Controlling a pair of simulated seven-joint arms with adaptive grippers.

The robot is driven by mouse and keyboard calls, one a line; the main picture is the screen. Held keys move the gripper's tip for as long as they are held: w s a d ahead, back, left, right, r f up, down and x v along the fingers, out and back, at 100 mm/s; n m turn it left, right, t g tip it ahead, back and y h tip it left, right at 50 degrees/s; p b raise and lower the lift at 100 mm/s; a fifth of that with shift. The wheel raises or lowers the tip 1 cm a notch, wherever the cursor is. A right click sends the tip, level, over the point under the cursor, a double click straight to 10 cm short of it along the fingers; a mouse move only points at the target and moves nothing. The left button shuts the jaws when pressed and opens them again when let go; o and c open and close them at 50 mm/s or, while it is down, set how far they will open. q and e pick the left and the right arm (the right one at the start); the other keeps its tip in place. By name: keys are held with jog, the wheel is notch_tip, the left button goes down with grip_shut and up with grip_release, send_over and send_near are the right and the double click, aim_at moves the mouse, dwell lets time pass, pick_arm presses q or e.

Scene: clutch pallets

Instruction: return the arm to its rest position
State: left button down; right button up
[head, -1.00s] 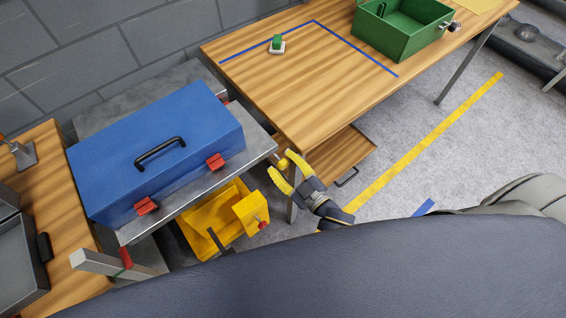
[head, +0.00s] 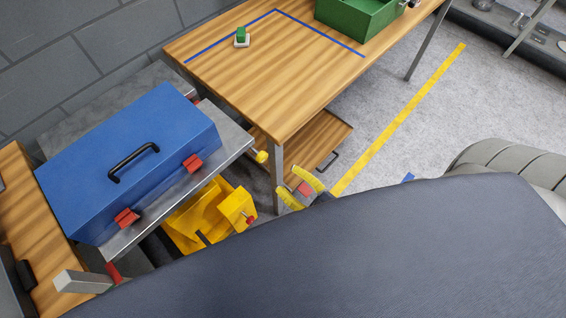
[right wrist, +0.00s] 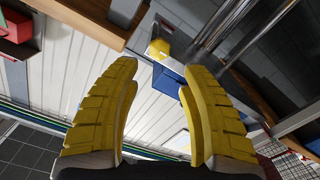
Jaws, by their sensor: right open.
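My right gripper (head: 300,190) has yellow ribbed fingers and shows near the middle of the head view, just above the edge of my dark body. Its fingers are apart and nothing is between them. In the right wrist view the two yellow fingers (right wrist: 155,110) stand wide apart and empty. The gripper is to the right of the yellow container under the metal surface and in front of the wooden table's near leg. My left gripper is in no frame.
A blue toolbox (head: 125,150) with red latches sits on a metal surface (head: 225,150) with a yellow knob (head: 261,156). A yellow container (head: 195,225) is below. A wooden table (head: 265,75) holds a green box (head: 350,15) and a green button (head: 242,36).

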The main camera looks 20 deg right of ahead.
jog(key=shift+s+d, duration=0.1)
jog(key=shift+s, duration=0.1)
dwell(0.4)
jog(key=s+d+f+m+g+h, duration=0.1)
jog(key=s+d+f+g+h, duration=0.15)
jog(key=f, duration=0.75)
jog(key=s+d+f+m+g+h, duration=0.15)
jog(key=s+f, duration=0.25)
jog(key=f, duration=0.6)
jog(key=s+d+f+m+g+h, duration=0.1)
jog(key=s+d+f+g, duration=0.25)
jog(key=f, duration=0.75)
jog(key=s+d+f+m+g+h, duration=0.25)
jog(key=s+f+g, duration=0.55)
jog(key=s+f, duration=1.45)
jog(key=shift+y, duration=0.35)
jog(key=shift+w+a+f, duration=0.1)
jog(key=shift+w+a, duration=0.1)
jog(key=shift+w, duration=0.45)
jog(key=shift+w+a+f, duration=0.1)
jog(key=shift+w+a, duration=0.1)
jog(key=shift+w, duration=0.5)
jog(key=shift+w+a+f, duration=0.1)
jog(key=shift+w+a, duration=0.1)
jog(key=shift+w, duration=0.45)
